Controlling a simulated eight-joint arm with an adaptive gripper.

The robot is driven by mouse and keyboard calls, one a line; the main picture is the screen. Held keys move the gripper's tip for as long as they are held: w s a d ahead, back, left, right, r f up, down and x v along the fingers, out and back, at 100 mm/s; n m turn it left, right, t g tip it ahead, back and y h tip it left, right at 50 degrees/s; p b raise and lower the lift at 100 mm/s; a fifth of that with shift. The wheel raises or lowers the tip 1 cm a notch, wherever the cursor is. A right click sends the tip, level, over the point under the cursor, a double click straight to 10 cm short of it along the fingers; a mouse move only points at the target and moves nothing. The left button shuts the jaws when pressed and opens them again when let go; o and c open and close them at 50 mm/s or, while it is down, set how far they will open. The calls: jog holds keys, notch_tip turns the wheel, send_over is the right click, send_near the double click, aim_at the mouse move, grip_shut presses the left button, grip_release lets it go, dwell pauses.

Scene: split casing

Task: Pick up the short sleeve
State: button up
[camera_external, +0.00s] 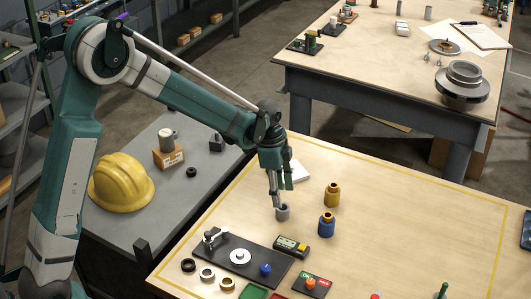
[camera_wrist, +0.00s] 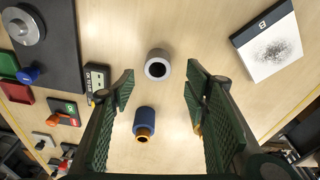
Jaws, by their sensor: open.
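The short sleeve, a grey hollow cylinder (camera_external: 282,213), stands upright on the wooden table. It also shows in the wrist view (camera_wrist: 152,69), centred just beyond the fingertips, with its dark bore visible. My gripper (camera_external: 279,203) points down at the sleeve, very near it in the external view. In the wrist view my gripper (camera_wrist: 158,88) is open, with one finger on each side and nothing between the pads. I cannot tell the exact height of the fingertips above the sleeve.
A blue cylinder with a brass top (camera_external: 326,226) and a brass piece (camera_external: 332,196) stand to the right. A yellow-black device (camera_external: 291,246) and a dark plate (camera_external: 240,270) lie nearer the front. A white box (camera_wrist: 268,42) lies beside. The table's right side is clear.

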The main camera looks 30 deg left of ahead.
aim_at(283, 208)
jog(key=shift+d+f, duration=0.1)
jog(key=shift+f, duration=0.8)
jog(key=shift+f, duration=0.1)
jog(key=shift+s+d+f, duration=0.1)
jog(key=shift+d+f, duration=0.15)
jog(key=shift+f, duration=1)
jog(key=shift+d+f, duration=0.2)
jog(key=shift+f, duration=1.05)
jog(key=shift+c, duration=0.4)
jog(key=c, duration=1.1)
